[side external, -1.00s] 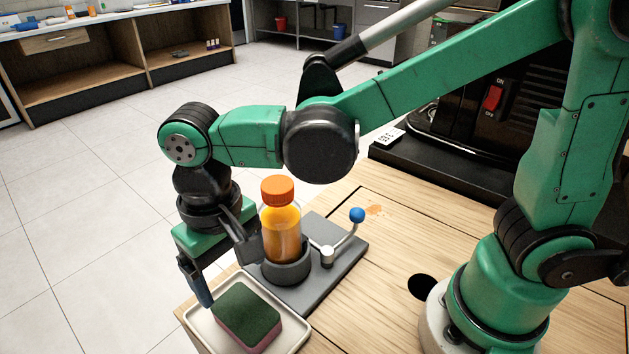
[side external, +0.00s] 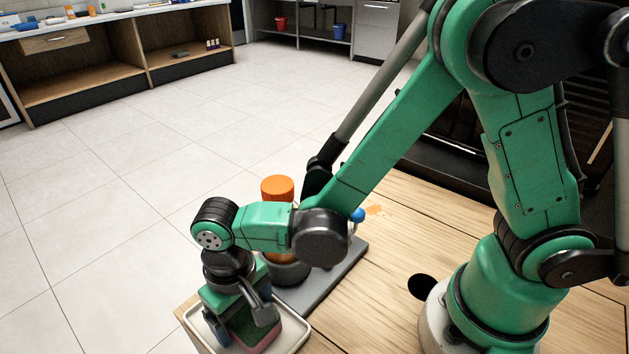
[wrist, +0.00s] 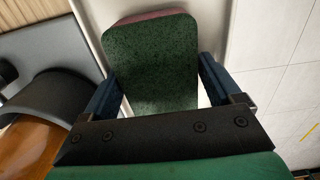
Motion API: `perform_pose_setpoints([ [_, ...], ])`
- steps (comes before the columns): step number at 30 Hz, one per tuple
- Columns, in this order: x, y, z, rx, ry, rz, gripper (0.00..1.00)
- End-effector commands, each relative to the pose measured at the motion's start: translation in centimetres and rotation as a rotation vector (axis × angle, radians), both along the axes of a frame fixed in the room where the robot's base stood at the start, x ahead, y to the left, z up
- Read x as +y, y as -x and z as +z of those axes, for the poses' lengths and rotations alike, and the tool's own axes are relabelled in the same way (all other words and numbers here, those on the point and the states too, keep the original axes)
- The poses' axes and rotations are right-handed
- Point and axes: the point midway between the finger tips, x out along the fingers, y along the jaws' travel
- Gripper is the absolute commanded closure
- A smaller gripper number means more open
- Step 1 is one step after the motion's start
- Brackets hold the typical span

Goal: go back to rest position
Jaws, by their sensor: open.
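My gripper (side external: 232,330) is low over the white tray (side external: 302,336) at the table's front left corner. Its fingers are open on either side of a green and pink sponge (side external: 262,338) lying in the tray. In the wrist view the sponge (wrist: 152,62) sits between the two blue fingers (wrist: 155,90), with its dark green face up. I cannot tell whether the fingers touch it. My wrist hides part of the sponge in the side view.
A bottle with an orange cap (side external: 277,188) stands in a dark holder on a grey base (side external: 335,265) behind my gripper, partly hidden by my arm. The wooden tabletop (side external: 375,290) to the right is clear.

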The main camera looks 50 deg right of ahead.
Motion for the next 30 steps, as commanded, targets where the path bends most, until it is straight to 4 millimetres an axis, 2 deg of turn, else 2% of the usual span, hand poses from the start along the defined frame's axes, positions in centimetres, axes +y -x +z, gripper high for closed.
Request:
perform_pose_setpoints([
  [7,0.0,0.0,0.2,0.0,0.0,0.0,0.15],
  [11,0.0,0.0,1.1,0.0,0.0,0.0,0.15],
  [30,0.0,-0.1,10.6,0.0,0.0,0.0,0.15],
])
